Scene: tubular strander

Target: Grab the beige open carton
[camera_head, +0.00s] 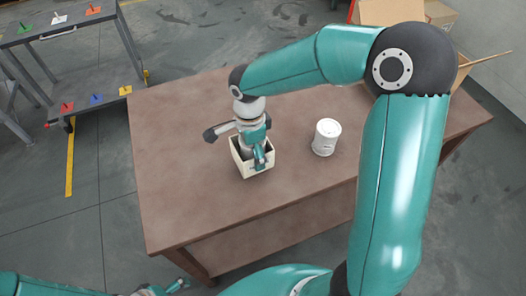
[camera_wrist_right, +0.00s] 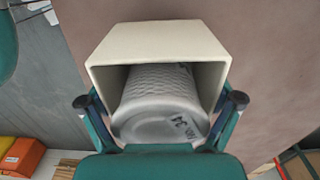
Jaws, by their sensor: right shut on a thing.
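The beige open carton (camera_head: 236,158) stands on the brown table, below the end of my right arm. My right gripper (camera_head: 257,150) is down at the carton and hides part of its opening. In the right wrist view the carton (camera_wrist_right: 158,42) faces the camera with its open side, and a grey ribbed cylinder with dark lettering (camera_wrist_right: 160,100) sits inside. The right gripper's fingers (camera_wrist_right: 160,103) lie along two opposite sides of the carton, shut on it. My left gripper (camera_head: 162,289) shows only partly at the bottom edge of the head view; its jaw opening is unclear.
A white can (camera_head: 326,137) stands on the table (camera_head: 185,190) right of the carton. A cardboard box (camera_head: 392,12) is at the back right, partly behind my right arm. The table's left and front areas are clear. A grey rack (camera_head: 75,42) with coloured pieces stands at the upper left.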

